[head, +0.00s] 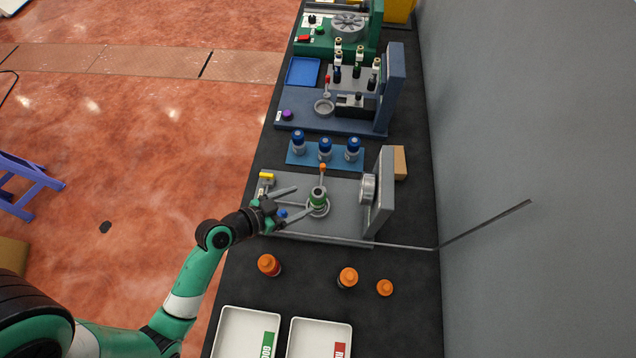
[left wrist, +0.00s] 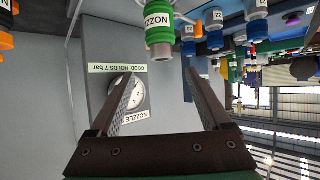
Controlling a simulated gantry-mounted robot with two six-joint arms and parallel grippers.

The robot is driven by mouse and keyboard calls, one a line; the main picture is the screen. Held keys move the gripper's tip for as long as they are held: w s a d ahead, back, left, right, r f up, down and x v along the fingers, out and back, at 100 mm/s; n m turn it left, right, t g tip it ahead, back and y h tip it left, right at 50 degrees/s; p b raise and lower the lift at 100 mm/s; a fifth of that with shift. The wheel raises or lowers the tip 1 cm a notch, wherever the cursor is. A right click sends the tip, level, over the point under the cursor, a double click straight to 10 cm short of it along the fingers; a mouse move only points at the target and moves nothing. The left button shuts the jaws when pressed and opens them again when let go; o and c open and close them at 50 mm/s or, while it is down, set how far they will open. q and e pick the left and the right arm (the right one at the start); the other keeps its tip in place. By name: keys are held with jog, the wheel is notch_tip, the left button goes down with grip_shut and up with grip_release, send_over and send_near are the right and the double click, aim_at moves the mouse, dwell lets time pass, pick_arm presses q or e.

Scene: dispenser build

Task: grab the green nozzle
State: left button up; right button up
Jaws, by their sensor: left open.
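The green nozzle (head: 318,196) stands upright in a round holder (head: 318,210) on the grey test fixture. In the left wrist view the green nozzle (left wrist: 158,38) has a white label and shows at the top, between and beyond the fingertips. My left gripper (head: 304,199) is open, with its fingers pointing at the nozzle from the left in the head view. In the left wrist view the gap between the fingers (left wrist: 161,76) is empty. Whether a finger touches the nozzle, I cannot tell. My right gripper is not in view.
Orange-capped bottles (head: 347,278) and two white trays (head: 226,340) are in front. A thin rod (head: 485,222) lies rightward.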

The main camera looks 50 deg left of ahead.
aim_at(323, 190)
pick_arm(q)
jog(key=b+x, duration=0.1)
jog(key=x, duration=0.5)
jog(key=shift+w+a, duration=0.15)
jog(key=shift+w, duration=0.25)
jog(key=shift+w+f, duration=0.25)
jog(key=shift+f, duration=0.05)
jog(key=x, duration=0.4)
jog(key=shift+w+f+b, duration=0.1)
jog(key=shift+f+b, duration=0.2)
jog(key=shift+b, duration=0.05)
grip_shut()
jog(key=shift+r, duration=0.15)
dwell(0.3)
